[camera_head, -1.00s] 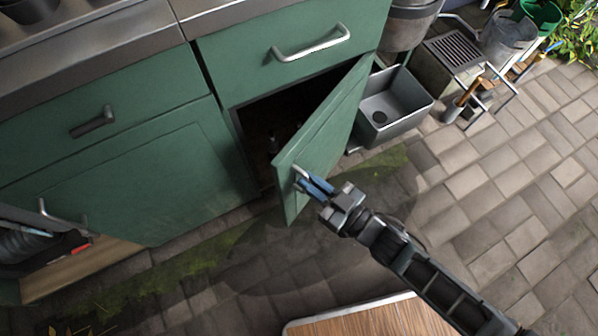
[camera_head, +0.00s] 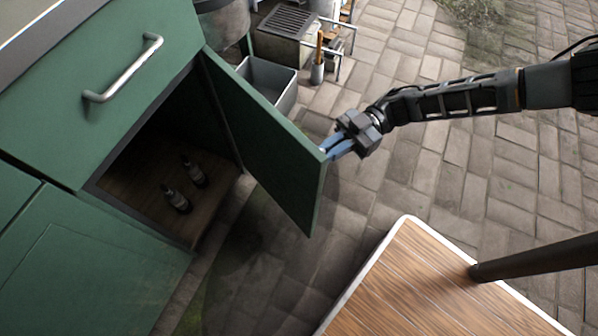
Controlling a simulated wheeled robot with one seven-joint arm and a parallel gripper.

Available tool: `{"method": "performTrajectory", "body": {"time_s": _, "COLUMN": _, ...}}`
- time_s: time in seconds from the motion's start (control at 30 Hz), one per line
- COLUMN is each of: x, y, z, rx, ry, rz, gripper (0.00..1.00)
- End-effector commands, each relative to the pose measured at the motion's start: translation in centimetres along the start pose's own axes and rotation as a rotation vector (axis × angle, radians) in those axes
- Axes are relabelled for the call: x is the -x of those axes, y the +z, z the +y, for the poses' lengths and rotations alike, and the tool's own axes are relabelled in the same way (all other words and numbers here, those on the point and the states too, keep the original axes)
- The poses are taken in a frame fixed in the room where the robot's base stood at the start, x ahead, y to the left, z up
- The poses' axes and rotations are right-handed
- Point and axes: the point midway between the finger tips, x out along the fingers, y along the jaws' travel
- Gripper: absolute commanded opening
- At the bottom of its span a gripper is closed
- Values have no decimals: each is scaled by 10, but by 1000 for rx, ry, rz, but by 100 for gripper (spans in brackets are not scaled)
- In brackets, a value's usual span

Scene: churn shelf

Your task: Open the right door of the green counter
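The green counter (camera_head: 95,135) fills the left of the view. Its right door (camera_head: 270,145) stands wide open, swung out to the right, and the dark cupboard inside shows. My gripper (camera_head: 332,150) is at the door's free edge, on its outer side. The blue fingers reach to the edge, where the handle is hidden from view. I cannot tell whether the fingers are closed on the handle or only beside it.
Two dark bottles (camera_head: 176,199) stand on the cupboard floor. A grey basin (camera_head: 266,80) sits behind the door. A wooden table top (camera_head: 430,285) with a pale rim is at the lower right. Paved floor lies open between it and the door.

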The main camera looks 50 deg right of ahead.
Motion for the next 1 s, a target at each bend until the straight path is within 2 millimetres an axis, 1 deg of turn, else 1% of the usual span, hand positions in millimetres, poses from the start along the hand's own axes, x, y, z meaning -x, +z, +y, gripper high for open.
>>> {"method": "performTrajectory", "body": {"time_s": 0.03, "x": 14, "y": 6, "z": 13, "rx": 5, "ry": 32, "rz": -11, "gripper": 0}}
{"method": "performTrajectory", "body": {"time_s": 0.1, "x": 27, "y": 6, "z": 18, "rx": 5, "ry": 32, "rz": -11, "gripper": 0}}
{"method": "performTrajectory", "body": {"time_s": 0.23, "x": 46, "y": 4, "z": 26, "rx": 5, "ry": 31, "rz": -8, "gripper": 0}}
{"method": "performTrajectory", "body": {"time_s": 0.4, "x": 60, "y": 2, "z": 34, "rx": 4, "ry": 28, "rz": -5, "gripper": 0}}
{"method": "performTrajectory", "body": {"time_s": 0.6, "x": 66, "y": 0, "z": 38, "rx": 4, "ry": 26, "rz": -1, "gripper": 0}}
{"method": "performTrajectory", "body": {"time_s": 0.97, "x": 65, "y": -2, "z": 38, "rx": 5, "ry": 23, "rz": 3, "gripper": 0}}
{"method": "performTrajectory", "body": {"time_s": 1.0, "x": 65, "y": -2, "z": 38, "rx": 5, "ry": 23, "rz": 4, "gripper": 15}}
